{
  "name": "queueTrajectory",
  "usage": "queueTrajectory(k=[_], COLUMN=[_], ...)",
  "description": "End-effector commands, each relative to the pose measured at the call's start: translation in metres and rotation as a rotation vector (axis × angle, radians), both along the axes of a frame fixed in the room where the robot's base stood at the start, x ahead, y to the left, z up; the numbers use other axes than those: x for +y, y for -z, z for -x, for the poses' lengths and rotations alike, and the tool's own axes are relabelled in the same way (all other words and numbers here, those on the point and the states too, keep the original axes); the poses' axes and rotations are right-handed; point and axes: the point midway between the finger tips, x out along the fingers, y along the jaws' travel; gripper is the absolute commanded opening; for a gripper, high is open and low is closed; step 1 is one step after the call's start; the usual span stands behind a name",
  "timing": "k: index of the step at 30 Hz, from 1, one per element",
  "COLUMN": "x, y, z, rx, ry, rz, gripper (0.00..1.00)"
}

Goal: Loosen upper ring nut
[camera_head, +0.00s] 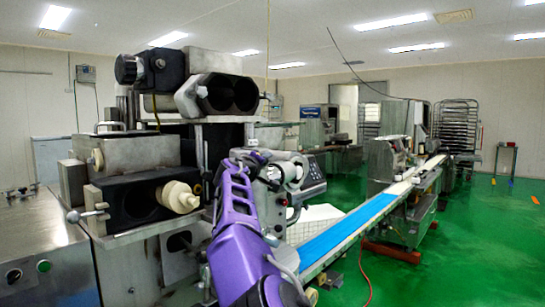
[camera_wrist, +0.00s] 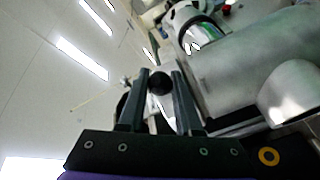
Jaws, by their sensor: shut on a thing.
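My gripper (camera_wrist: 161,76) is shut on a small black ball knob (camera_wrist: 160,84), which sits between the tips of its two dark fingers in the wrist view. What the knob is fixed to is largely hidden behind the fingers, so I cannot tell whether it belongs to the upper ring nut. A shiny round metal part with a dark band (camera_wrist: 190,22) shows beyond the fingers at the top. In the head view my purple arm reaches up to the front of the encrusting machine (camera_head: 135,190), beside round metal fittings (camera_head: 288,174). The gripper's fingers are not clear there.
A large grey metal cylinder (camera_wrist: 250,62) lies close to the right of my fingers in the wrist view. In the head view, a blue conveyor belt (camera_head: 350,232) runs away to the right. Black housings (camera_head: 225,93) stand above the machine. Green floor is open at right.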

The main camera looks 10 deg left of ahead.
Motion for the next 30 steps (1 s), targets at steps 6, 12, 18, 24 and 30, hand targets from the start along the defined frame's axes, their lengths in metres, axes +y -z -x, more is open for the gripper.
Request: queueTrajectory(k=[6, 12, 18, 24, 30], x=[0.0081, 0.01, 0.0106, 0.0102, 0.0098], y=[-0.0044, -0.0027, -0.0014, -0.0013, -0.0012], z=[0.0057, 0.0077, 0.0084, 0.0083, 0.0081], rx=[-0.002, -0.003, -0.002, -0.002, -0.002], ry=[0.073, 0.11, 0.12, 0.12, 0.121], rz=[-0.001, -0.001, -0.002, -0.002, -0.001], gripper=[0.0, 0.0, 0.0, 0.0, 0.45])
